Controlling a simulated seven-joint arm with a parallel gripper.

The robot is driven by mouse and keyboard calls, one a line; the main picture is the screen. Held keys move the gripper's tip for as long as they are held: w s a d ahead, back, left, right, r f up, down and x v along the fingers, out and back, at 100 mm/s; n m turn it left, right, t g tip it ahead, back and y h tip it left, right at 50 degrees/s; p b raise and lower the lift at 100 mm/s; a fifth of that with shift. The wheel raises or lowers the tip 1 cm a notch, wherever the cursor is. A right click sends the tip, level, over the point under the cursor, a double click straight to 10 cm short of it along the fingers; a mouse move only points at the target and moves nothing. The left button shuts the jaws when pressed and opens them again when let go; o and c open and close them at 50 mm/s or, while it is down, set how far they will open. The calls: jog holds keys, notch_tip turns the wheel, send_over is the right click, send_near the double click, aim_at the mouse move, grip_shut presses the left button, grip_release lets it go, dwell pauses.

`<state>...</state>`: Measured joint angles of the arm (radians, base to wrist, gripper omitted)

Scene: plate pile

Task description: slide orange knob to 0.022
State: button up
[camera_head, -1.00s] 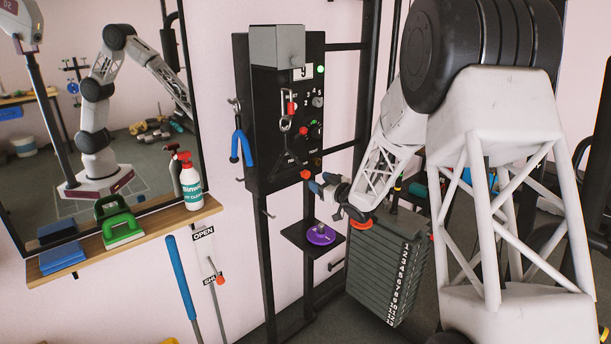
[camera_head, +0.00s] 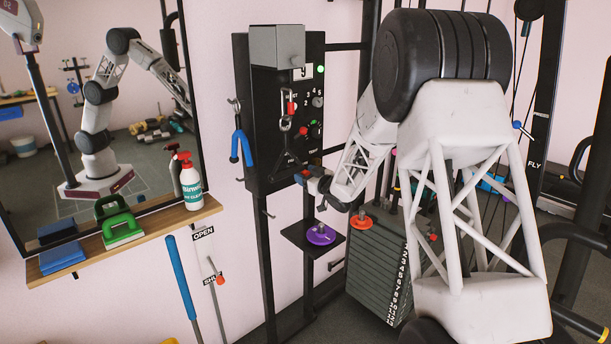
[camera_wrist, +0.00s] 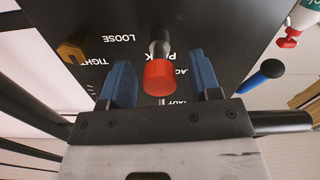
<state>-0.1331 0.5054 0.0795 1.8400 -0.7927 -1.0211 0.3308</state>
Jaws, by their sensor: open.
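The orange knob (camera_wrist: 158,77), red-orange in colour, stands out from the black panel on a dark shaft with a metal collar in the wrist view. My gripper (camera_wrist: 160,62) is open, with one blue finger on each side of the knob. Gaps show between the knob and both fingers, so they look apart. In the head view my gripper (camera_head: 302,176) is at the lower right of the black panel (camera_head: 258,150) and covers the knob there.
A yellow-brown dial (camera_wrist: 72,50) by LOOSE and TIGHT sits close to one finger. A purple disc (camera_head: 321,234) lies on a shelf below my gripper. A blue-handled tool (camera_head: 241,146) hangs on the panel's left side. A weight stack (camera_head: 375,280) stands below my arm.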

jog(key=shift+w+a, duration=0.1)
jog(key=shift+a, duration=0.05)
jog(key=shift+c, duration=0.3)
grip_shut()
jog(key=shift+x, duration=1.3)
jog(key=shift+o, duration=0.3)
grip_release()
jog(key=v, duration=0.7)
jog(key=shift+s+d, duration=0.25)
jog(key=shift+d, duration=0.05)
